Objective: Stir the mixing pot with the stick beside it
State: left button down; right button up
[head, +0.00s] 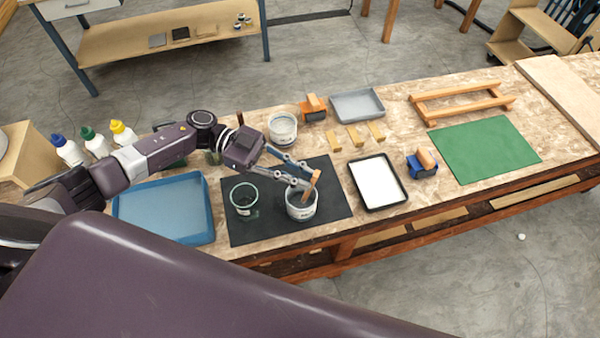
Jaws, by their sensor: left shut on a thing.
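The mixing pot (301,208) is a small pale tub with a dark label, upright on a black mat (334,185). My left gripper (309,184) is just above the pot's rim and shut on a brown wooden stick (313,182). The stick stands tilted, and its lower end is inside the pot, hidden by the rim. My right gripper does not show.
A blue tray (166,207) lies further left. A black-rimmed white tray (377,181) is to the right. Another tub (283,129) and several wooden blocks are behind. A green mat (484,149) lies far right.

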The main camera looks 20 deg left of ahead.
pick_arm(q)
jog(key=r+p, duration=0.3)
jog(key=r, duration=0.1)
jog(key=shift+s+d, duration=0.2)
jog(key=shift+d, duration=0.15)
dwell(0.7)
jog(key=shift+r+p, duration=1.9)
jog(key=shift+r, duration=0.6)
